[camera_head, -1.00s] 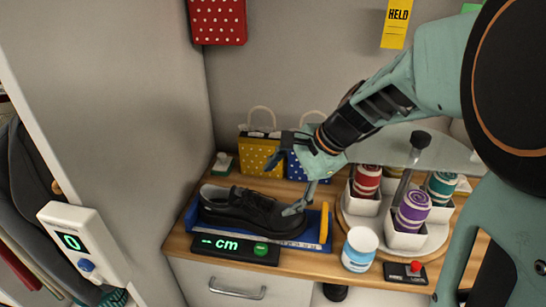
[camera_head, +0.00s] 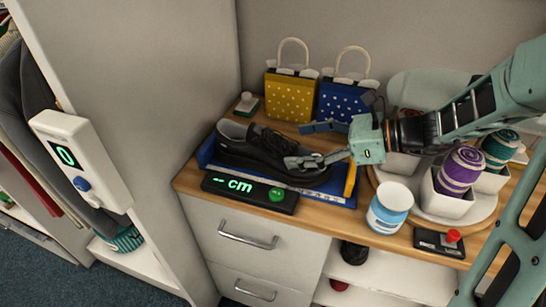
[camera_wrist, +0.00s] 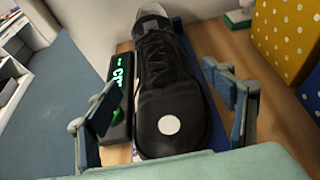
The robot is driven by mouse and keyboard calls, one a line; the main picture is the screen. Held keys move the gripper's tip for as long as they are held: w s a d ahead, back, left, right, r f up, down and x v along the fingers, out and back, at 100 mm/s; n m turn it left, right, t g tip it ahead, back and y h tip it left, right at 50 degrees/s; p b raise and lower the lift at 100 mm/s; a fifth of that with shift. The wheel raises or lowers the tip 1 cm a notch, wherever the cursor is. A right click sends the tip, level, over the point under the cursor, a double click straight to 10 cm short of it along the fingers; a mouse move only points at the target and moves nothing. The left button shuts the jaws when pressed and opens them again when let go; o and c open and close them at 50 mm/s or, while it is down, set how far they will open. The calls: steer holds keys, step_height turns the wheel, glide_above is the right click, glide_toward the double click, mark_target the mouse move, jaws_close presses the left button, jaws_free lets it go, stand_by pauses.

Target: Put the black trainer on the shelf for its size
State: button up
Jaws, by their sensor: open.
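The black trainer (camera_head: 262,150) lies in the blue measuring tray (camera_head: 330,194) on the wooden counter, its toe toward my gripper. The tray has a ruler edge and a yellow bar (camera_head: 351,180). The readout (camera_head: 250,192) in front shows a dash and "cm", with a green button. My gripper (camera_head: 303,145) is open at the toe end. In the wrist view the trainer (camera_wrist: 170,95) lies between the open fingers, with a white dot on its toe. I see a gap on the left; contact on the right is unclear. No size marking is legible.
A yellow bag (camera_head: 290,97) and a blue bag (camera_head: 341,101) stand behind the tray. A white-blue jar (camera_head: 390,207) and a turntable (camera_head: 440,214) with yarn-like rolls are at right. Drawers (camera_head: 250,239) and open shelves (camera_head: 350,283) lie below. A panel (camera_head: 80,160) showing 0 is at left.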

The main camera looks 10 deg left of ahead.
mark_target(277, 147)
steer(key=b+x, duration=0.1)
steer(key=x, duration=0.5)
steer(key=shift+w+a+f, duration=0.1)
steer(key=shift+f, duration=0.2)
steer(key=shift+c, duration=0.4)
steer(key=c, duration=1.6)
steer(key=shift+r, duration=0.1)
